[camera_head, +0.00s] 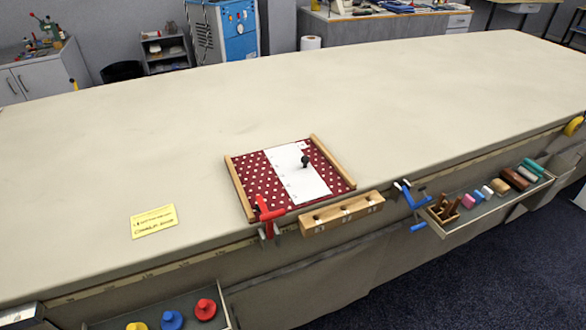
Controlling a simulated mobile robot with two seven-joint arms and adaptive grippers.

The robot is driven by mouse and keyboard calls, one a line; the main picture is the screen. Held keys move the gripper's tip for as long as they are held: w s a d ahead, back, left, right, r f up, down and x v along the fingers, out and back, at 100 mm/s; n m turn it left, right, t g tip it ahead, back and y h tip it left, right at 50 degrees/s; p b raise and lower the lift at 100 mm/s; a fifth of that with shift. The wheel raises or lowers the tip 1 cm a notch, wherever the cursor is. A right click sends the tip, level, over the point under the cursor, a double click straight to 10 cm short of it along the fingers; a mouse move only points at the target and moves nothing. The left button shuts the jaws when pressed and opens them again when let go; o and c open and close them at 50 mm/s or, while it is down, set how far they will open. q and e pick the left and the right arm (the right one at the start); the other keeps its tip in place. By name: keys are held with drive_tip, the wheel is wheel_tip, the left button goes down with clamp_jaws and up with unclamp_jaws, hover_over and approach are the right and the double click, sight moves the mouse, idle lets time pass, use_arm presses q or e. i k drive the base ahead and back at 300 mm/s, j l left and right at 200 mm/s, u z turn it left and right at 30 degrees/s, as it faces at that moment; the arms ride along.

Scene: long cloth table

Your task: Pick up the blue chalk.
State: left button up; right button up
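A small light-blue block (487,191), which looks like the blue chalk, lies in the open drawer (484,216) at the right front of the table. A pink block (467,201) and whitish blocks (499,186) lie beside it in the same row. The blocks are small in the picture, so their exact edges are hard to tell. Neither of my grippers is in the head view.
A polka-dot cloth (258,182) with white paper lies between wooden bars. Red (268,213) and blue (410,198) clamps and a wooden block (341,212) sit at the front edge. A yellow card (154,222) lies left; most of the tabletop is clear.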

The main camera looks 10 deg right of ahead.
sight(479, 197)
drive_tip(key=z, duration=1.55)
drive_tip(key=i+l+u, duration=0.1)
drive_tip(key=i+l, duration=0.3)
